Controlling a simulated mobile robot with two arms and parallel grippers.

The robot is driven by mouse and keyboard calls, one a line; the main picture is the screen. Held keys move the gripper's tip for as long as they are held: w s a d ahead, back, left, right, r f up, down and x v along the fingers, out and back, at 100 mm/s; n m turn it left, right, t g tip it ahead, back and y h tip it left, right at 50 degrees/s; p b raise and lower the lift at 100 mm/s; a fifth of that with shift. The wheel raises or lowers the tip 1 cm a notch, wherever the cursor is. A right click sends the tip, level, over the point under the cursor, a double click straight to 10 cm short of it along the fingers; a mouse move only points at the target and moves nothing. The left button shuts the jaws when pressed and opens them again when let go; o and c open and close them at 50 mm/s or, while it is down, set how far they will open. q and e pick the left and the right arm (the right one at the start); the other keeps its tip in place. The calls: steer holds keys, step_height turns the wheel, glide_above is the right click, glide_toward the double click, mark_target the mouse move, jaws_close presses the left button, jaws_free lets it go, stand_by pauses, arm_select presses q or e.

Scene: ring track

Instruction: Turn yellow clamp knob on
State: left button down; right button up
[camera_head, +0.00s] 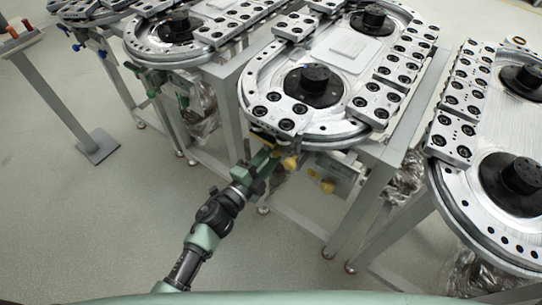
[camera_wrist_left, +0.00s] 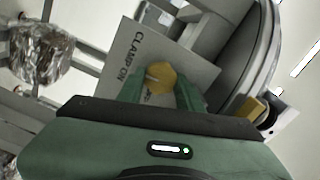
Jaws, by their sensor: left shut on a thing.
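The yellow clamp knob (camera_wrist_left: 160,77) is in the left wrist view, in front of a grey plate (camera_wrist_left: 185,62) printed "CLAMP ON". It sits between the two green fingers of my left gripper (camera_head: 276,160), which is shut on it. In the head view the gripper reaches under the front rim of the middle ring track (camera_head: 318,128), and a yellow knob (camera_head: 290,163) shows at its fingertips. The plate's lower lettering is partly hidden by the knob and fingers. My right gripper is not in view.
Another yellow knob (camera_head: 327,186) is lower right of the gripper, under the track. Grey table legs (camera_head: 368,215) stand close on the right. A second ring track (camera_head: 485,215) is at the right. The floor (camera_head: 110,220) at left is open, apart from a grey stand (camera_head: 97,147).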

arm_select(q)
steer(key=shift+f+m, duration=0.1)
steer(key=shift+m, duration=0.5)
steer(key=c, duration=0.9)
jaws_free()
steer(key=shift+c, duration=0.2)
steer(key=v, duration=0.7)
steer(key=shift+s+a+b, duration=0.2)
steer(key=shift+s+b, duration=0.15)
steer(key=shift+b, duration=0.1)
